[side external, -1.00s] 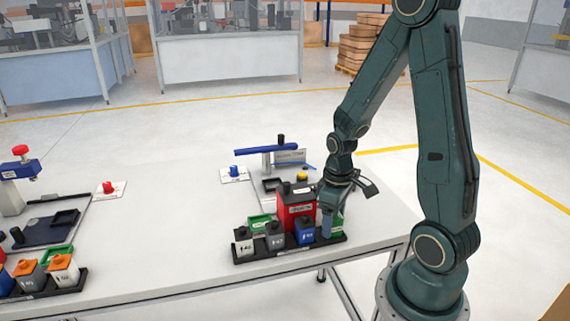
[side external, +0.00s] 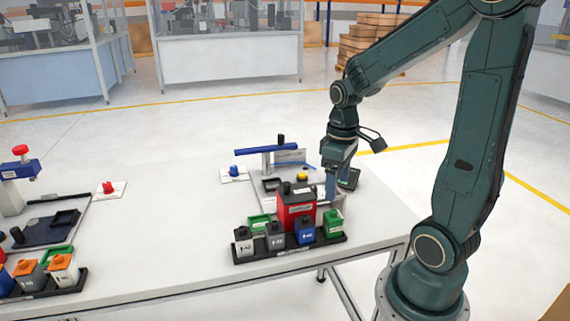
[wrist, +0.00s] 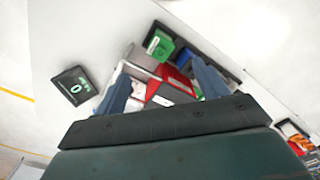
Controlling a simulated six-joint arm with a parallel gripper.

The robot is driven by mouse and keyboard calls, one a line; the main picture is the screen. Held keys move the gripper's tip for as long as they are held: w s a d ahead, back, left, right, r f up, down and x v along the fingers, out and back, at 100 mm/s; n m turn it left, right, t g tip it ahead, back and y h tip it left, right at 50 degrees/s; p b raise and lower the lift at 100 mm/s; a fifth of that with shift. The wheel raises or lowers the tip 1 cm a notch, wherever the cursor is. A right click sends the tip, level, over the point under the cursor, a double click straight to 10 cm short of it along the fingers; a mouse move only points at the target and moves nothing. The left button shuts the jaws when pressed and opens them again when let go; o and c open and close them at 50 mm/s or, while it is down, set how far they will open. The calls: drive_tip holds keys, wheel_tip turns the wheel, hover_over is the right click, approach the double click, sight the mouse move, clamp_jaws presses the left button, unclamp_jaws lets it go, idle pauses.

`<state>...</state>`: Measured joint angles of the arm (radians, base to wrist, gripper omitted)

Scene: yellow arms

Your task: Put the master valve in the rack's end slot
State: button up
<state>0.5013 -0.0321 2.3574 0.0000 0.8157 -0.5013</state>
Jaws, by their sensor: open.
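A black rack (side external: 290,252) stands near the table's front edge. It holds a white block (side external: 243,243), a grey block (side external: 275,237), a blue block (side external: 304,232) and, at its right end, a green block (side external: 333,223). Which block is the master valve I cannot tell; the labels are too small to read. The green block also shows upright in the wrist view (wrist: 160,45). My gripper (side external: 335,203) is open, behind and above the green block. In the wrist view its fingers (wrist: 162,88) are spread with nothing clearly held between them.
A red box (side external: 297,208) stands behind the rack, close to my gripper. A green tray (side external: 259,225) is left of it. A fixture with a blue bar (side external: 266,150) stands behind. A dark pad with green digits (wrist: 76,88) lies on the table. Another rack (side external: 45,287) is far left.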

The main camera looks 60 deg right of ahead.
drive_tip(key=shift+r, duration=0.2)
idle(0.5)
drive_tip(key=s+a+r+t, duration=0.5)
drive_tip(key=a+r, duration=0.5)
drive_tip(key=a, duration=0.2)
drive_tip(key=shift+s+a+r+t, duration=0.2)
drive_tip(key=shift+a+r+t, duration=0.1)
drive_tip(key=shift+a, duration=0.05)
